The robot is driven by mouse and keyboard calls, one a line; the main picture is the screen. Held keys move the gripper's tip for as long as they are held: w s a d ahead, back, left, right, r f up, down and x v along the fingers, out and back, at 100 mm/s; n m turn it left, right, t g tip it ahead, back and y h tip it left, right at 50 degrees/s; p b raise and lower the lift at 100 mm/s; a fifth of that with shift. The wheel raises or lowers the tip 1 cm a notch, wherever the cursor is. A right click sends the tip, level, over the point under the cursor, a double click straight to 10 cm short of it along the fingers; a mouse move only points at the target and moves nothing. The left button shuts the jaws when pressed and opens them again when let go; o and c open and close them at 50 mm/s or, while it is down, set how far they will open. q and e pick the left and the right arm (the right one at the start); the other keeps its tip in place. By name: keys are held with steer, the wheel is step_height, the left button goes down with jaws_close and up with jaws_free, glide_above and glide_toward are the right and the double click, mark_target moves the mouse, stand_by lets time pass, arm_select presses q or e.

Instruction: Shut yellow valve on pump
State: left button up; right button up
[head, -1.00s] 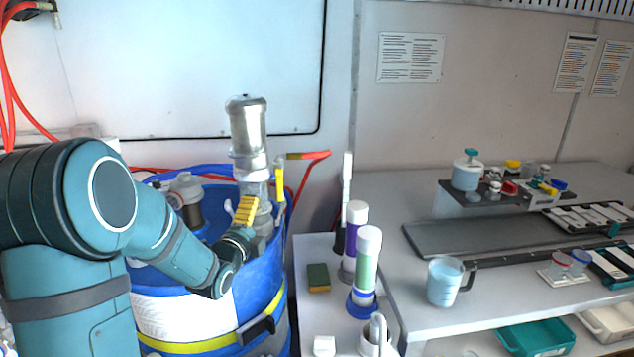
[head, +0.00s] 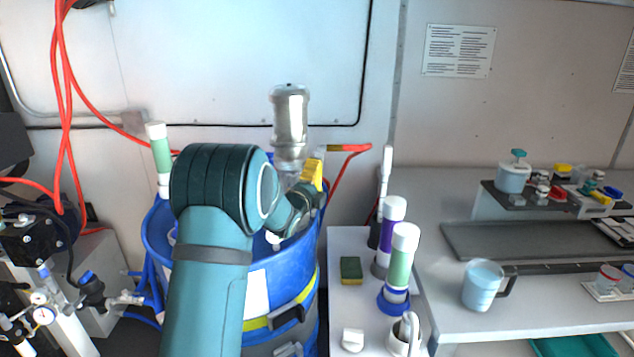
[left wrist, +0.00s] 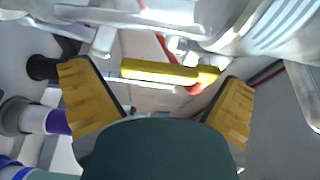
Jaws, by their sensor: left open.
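The pump (head: 289,125) is a silver metal cylinder standing upright in the blue drum (head: 300,248) in the head view. My left gripper (head: 312,175) is beside the pump's lower body, with its yellow finger pads showing there. In the left wrist view its two yellow fingers are spread wide. The yellow valve handle (left wrist: 165,72) lies crosswise in the gap between them and looks clear of both pads; depth is hard to judge. In the head view the valve is hidden or blends with the pads. My right gripper is out of view.
White-capped tubes (head: 402,255) and a sponge (head: 350,269) are on the narrow white counter. A jug (head: 482,285) stands on the right bench. Hoses and fittings (head: 45,235) crowd the left.

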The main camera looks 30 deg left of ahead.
arm_select(q)
steer(key=shift+w, duration=0.3)
steer(key=shift+s+r, duration=0.1)
steer(key=shift+s, duration=0.15)
steer(key=c, duration=1.2)
